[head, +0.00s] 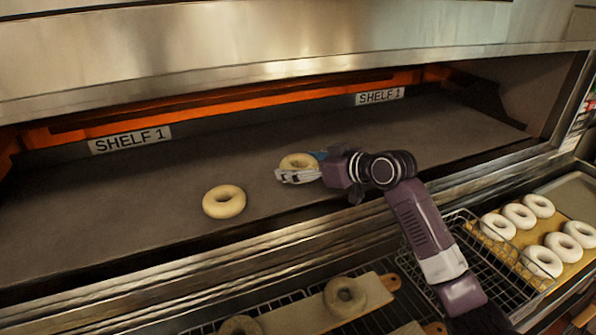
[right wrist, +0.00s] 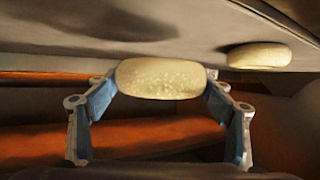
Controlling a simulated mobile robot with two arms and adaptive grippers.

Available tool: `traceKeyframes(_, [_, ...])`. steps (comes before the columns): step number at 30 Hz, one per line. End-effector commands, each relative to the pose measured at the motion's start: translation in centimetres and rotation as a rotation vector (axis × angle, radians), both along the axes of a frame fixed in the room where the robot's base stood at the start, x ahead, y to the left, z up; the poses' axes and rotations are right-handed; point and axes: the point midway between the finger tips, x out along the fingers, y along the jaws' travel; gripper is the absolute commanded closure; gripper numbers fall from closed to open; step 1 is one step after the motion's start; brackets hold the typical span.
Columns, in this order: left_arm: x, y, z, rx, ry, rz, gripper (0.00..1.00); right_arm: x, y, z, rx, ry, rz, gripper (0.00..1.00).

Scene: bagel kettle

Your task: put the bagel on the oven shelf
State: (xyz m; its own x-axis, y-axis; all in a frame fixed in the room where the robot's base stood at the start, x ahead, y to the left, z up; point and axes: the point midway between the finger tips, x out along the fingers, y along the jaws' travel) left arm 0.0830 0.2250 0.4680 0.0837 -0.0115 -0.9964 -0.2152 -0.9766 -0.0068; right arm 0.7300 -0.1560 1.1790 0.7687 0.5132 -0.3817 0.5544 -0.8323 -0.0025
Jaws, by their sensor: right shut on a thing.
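A pale bagel (head: 297,161) is between the fingers of my right gripper (head: 298,174), over the oven shelf (head: 120,200). The right wrist view shows the same bagel (right wrist: 160,79) with a blue-padded finger at each side. The right gripper is shut on it. In the head view the fingers cover its near edge, and I cannot tell whether it touches the shelf. A second bagel (head: 224,201) lies flat on the shelf to the left; a bagel on the shelf also shows in the right wrist view (right wrist: 258,55). My left gripper is not in view.
SHELF 1 labels (head: 130,139) mark the oven's back. A wire basket (head: 478,262) and a board with several white bagels (head: 540,261) are at the right. A wooden board (head: 368,290) holding a bagel (head: 345,297) lies below the oven. The shelf's left side is clear.

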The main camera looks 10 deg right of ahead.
Motion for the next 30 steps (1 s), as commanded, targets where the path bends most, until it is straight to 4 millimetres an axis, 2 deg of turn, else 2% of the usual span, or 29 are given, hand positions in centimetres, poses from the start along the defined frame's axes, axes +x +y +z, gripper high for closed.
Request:
traceKeyframes(5, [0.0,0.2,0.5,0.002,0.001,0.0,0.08,0.0,0.1,-1.3,0.002,0.0,0.001,0.52])
traceKeyframes(12, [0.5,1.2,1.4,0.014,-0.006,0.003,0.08,0.0,0.1,-4.2,0.003,-0.001,-0.001,0.52])
traceKeyframes(22, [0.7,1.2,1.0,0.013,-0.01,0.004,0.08,0.0,0.0,-4.7,0.001,-0.003,-0.001,0.52])
traceKeyframes(23, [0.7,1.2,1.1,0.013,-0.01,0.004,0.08,0.0,0.0,-4.8,0.001,-0.002,-0.001,0.25])
traceKeyframes(27, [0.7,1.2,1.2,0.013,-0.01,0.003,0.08,0.0,0.0,-4.7,0.001,-0.002,0.0,0.09])
traceKeyframes(30, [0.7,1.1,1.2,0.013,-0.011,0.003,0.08,0.0,0.0,-4.7,0.001,-0.002,0.0,0.08])
